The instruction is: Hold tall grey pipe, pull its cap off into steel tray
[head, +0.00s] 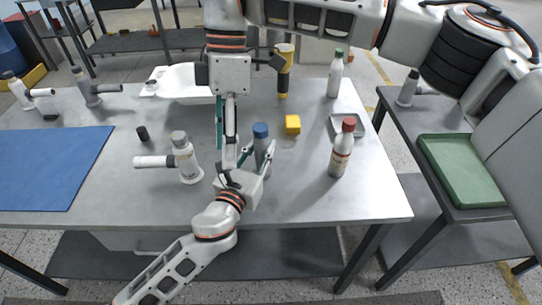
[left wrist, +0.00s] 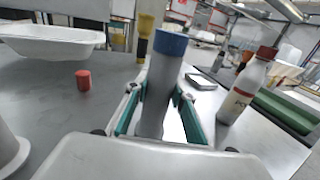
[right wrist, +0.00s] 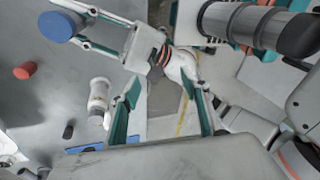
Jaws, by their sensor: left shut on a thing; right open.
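The tall grey pipe (head: 262,147) stands upright with its blue cap (head: 261,130) on top. My left gripper (head: 257,156) is shut around the pipe below the cap; the left wrist view shows the pipe (left wrist: 157,95) between its fingers and the cap (left wrist: 171,43) clear above them. My right gripper (head: 225,160) is open and empty, pointing down to the left of the pipe. In the right wrist view the cap (right wrist: 57,26) is at the upper left, outside the right fingers (right wrist: 160,80). The steel tray (head: 345,125), small and shallow, lies right of the pipe, partly hidden by a bottle.
A red-capped bottle (head: 341,150) stands before the tray. A yellow block (head: 293,125) lies behind the pipe. A white pipe fitting (head: 187,160) and black cap (head: 142,133) are at left. A red cap (left wrist: 83,80) and white tub (left wrist: 50,41) show in the left wrist view.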

